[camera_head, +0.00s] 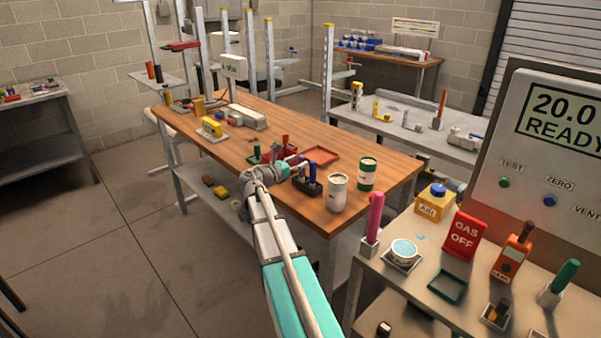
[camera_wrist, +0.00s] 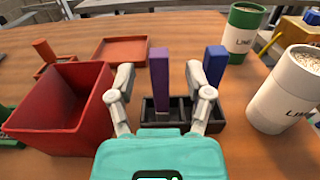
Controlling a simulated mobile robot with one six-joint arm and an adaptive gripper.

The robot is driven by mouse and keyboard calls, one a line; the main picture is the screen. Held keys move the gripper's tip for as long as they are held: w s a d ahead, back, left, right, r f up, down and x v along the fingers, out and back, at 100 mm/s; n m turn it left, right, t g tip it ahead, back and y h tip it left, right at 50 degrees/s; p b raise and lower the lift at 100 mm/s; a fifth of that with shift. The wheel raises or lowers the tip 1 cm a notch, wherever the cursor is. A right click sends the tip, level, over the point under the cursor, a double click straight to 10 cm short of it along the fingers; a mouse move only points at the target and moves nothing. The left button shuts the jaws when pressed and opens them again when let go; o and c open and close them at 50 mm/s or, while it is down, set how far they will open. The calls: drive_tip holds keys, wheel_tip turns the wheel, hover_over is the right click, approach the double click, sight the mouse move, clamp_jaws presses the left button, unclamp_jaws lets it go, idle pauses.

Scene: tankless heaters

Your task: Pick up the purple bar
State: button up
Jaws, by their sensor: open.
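The purple bar (camera_wrist: 160,82) stands upright in a black slotted holder (camera_wrist: 181,128) on the wooden table, in the wrist view. A blue bar (camera_wrist: 215,66) stands in the same holder to its right. In the head view my gripper (camera_head: 287,170) is beside the holder (camera_head: 311,189), and the arm partly hides the bars there.
A red open bin (camera_wrist: 62,112) stands just left of my gripper, with an orange-red tray (camera_wrist: 121,50) behind. A white canister (camera_wrist: 284,92) and a green canister (camera_wrist: 243,32) stand to the right. Other tools lie on the table's far left in the head view.

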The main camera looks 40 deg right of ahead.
drive_tip(key=shift+w+d, duration=0.1)
drive_tip(key=shift+d, duration=1.05)
drive_tip(key=shift+c, duration=0.3)
clamp_jaws()
